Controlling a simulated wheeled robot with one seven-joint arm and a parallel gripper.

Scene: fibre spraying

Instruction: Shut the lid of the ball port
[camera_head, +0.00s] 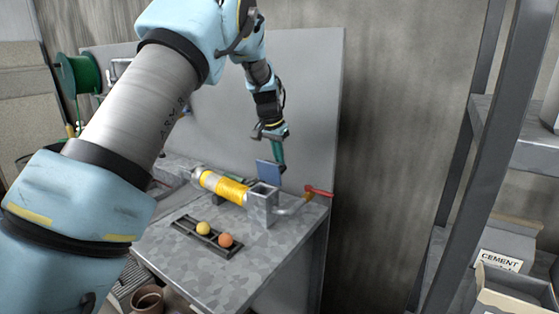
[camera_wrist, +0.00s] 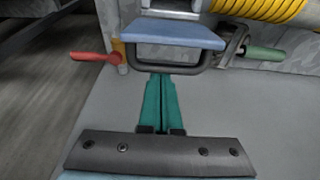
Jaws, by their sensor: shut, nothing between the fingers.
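The ball port (camera_head: 262,208) is a grey metal box on the bench, at the end of a yellow-wrapped tube. Its blue lid (camera_head: 268,172) stands raised, tilted up from the box. The lid also shows in the wrist view (camera_wrist: 172,33), with a dark bar handle around its near edge. My gripper (camera_head: 280,165) is just behind the lid. In the wrist view my green fingers (camera_wrist: 160,78) are shut together and empty, their tips close to the lid's edge and bar. I cannot tell whether they touch it.
A red lever (camera_head: 318,191) is right of the port. The yellow-wrapped tube (camera_head: 222,187) runs left. A grey panel (camera_head: 315,110) stands behind the bench.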

